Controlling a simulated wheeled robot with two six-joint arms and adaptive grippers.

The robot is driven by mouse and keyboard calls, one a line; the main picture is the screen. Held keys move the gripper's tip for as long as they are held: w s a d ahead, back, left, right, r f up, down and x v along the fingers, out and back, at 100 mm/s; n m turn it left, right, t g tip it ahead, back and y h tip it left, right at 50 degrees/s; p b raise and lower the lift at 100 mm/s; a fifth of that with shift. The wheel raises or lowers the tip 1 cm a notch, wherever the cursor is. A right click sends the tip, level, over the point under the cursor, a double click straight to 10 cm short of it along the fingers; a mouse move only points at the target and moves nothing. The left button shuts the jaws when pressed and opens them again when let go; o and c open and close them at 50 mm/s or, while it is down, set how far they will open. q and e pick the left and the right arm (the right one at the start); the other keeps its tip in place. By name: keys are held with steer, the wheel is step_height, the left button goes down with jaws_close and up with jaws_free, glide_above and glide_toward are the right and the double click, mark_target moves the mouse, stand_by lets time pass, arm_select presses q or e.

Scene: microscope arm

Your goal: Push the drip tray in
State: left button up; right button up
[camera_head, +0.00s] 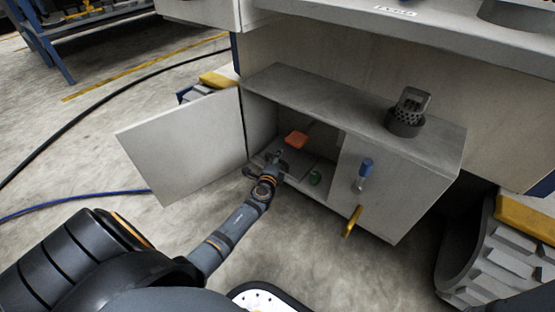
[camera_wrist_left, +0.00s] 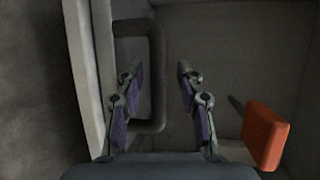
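A flat grey surface, apparently the drip tray (camera_head: 308,163), lies low inside the open cabinet; my arm hides part of it. My left gripper (camera_head: 277,160) reaches into the cabinet opening. In the left wrist view the left gripper (camera_wrist_left: 159,73) has its two fingers apart. A dark U-shaped bar (camera_wrist_left: 158,60), like a handle, shows between and beyond them, close to the left finger. Whether the fingers touch it I cannot tell. A pale upright edge (camera_wrist_left: 90,80) runs along the left of that view. My right gripper is not in view.
The cabinet door (camera_head: 185,145) stands open at left. An orange block (camera_head: 296,139) and a green round thing (camera_head: 315,177) are inside; the orange block (camera_wrist_left: 265,135) is right of the fingers. A closed panel with a yellow handle (camera_head: 352,221) stands at right.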

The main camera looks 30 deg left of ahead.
arm_select(q)
steer(key=v, duration=1.2)
steer(key=shift+s, duration=0.1)
